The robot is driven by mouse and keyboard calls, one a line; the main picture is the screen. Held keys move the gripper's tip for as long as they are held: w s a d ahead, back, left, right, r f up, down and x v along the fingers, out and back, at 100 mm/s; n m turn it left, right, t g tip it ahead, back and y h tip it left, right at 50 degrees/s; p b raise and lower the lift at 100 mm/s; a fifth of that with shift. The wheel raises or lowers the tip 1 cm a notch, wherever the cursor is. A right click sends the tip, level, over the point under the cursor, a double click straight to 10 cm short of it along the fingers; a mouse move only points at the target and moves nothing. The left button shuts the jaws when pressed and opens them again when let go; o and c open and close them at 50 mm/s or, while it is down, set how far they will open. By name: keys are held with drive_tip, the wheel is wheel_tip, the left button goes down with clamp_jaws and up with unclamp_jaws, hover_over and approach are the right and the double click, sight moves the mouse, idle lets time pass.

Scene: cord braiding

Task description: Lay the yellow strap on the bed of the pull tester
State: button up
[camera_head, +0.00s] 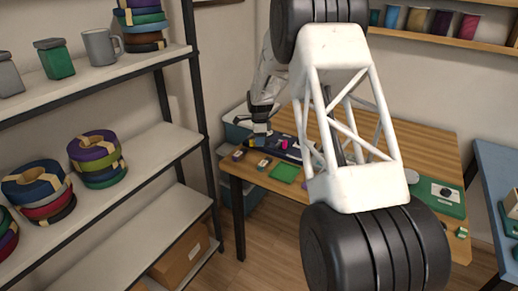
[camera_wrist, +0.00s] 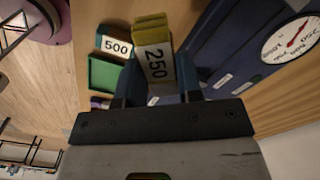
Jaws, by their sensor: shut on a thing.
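In the wrist view my gripper (camera_wrist: 157,92) has its two blue fingers closed about an olive-yellow folded piece with a white "250" label, which I take to be the yellow strap (camera_wrist: 150,22). The blue pull tester (camera_wrist: 222,50) lies to the right of it, with a round white dial (camera_wrist: 291,40) and small white labels. I cannot tell whether the strap touches the tester. In the head view my gripper (camera_head: 261,127) is over the far left of the wooden table, by the dark tester (camera_head: 276,149). The strap is not clear there.
A "500"-labelled piece (camera_wrist: 116,46) and a green tray (camera_wrist: 104,75) lie to the left in the wrist view. The green tray also shows in the head view (camera_head: 284,173). A shelf rack (camera_head: 130,155) with cord coils stands left of the table. A green board (camera_head: 440,199) lies at the table's right.

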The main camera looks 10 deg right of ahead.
drive_tip(key=w+d+m, duration=0.1)
drive_tip(key=w+m, duration=0.1)
drive_tip(key=w, duration=0.1)
drive_tip(key=w+d+m, duration=0.1)
drive_tip(key=w+m, duration=0.1)
drive_tip(key=w, duration=0.1)
drive_tip(key=w+d+r+m, duration=0.1)
drive_tip(key=w+m, duration=0.2)
drive_tip(key=shift+w+d, duration=0.15)
drive_tip(key=shift+d, duration=0.1)
drive_tip(key=shift+f, duration=0.15)
drive_tip(key=shift+f, duration=2.55)
drive_tip(key=shift+f, duration=0.3)
drive_tip(key=o, duration=1)
drive_tip(key=shift+r, duration=0.2)
drive_tip(key=shift+r, duration=1.3)
